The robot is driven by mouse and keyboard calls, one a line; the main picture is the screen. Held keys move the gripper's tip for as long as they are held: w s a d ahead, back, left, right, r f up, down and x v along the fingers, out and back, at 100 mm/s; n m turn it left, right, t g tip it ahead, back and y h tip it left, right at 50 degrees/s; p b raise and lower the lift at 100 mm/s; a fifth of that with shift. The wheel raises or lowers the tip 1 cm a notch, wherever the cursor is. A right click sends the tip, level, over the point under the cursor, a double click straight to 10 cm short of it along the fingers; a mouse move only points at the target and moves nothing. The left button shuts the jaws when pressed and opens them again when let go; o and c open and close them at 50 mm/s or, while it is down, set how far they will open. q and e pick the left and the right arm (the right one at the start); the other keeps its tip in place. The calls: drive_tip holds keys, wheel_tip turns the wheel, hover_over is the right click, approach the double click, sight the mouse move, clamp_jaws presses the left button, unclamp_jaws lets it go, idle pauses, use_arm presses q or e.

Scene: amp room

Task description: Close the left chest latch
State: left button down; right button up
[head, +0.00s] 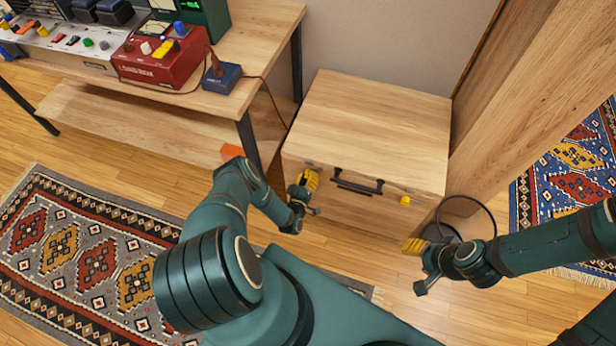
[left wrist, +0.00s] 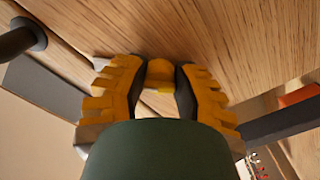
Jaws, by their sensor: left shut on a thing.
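The wooden chest (head: 375,120) stands against the wall with its lid down. The left latch (left wrist: 160,72) is a small yellow-orange piece on the chest's front. It shows between my left fingers in the left wrist view; in the head view my gripper hides it. My left gripper (head: 306,182) is at the chest's front left, below the lid edge, shut on the latch. The yellow right latch (head: 405,200) is on the chest's front right. My right gripper (head: 416,247) is below and right of it, apart from the chest; its finger opening is unclear.
A dark handle (head: 357,185) is on the chest's front between the latches. A wooden bench (head: 160,118) with electronic gear stands at the left. A wooden panel (head: 530,100) rises at the right. A dark hoop-like object (head: 468,198) is beside the chest's right front corner.

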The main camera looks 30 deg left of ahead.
use_arm(q)
drive_tip(key=n, duration=0.4)
drive_tip(key=shift+n, duration=0.3)
drive_tip(key=n, duration=0.4)
drive_tip(key=shift+d+r+n, duration=0.1)
drive_tip(key=shift+r+n, duration=0.05)
drive_tip(key=shift+n, duration=0.25)
drive_tip(key=c, duration=0.7)
unclamp_jaws()
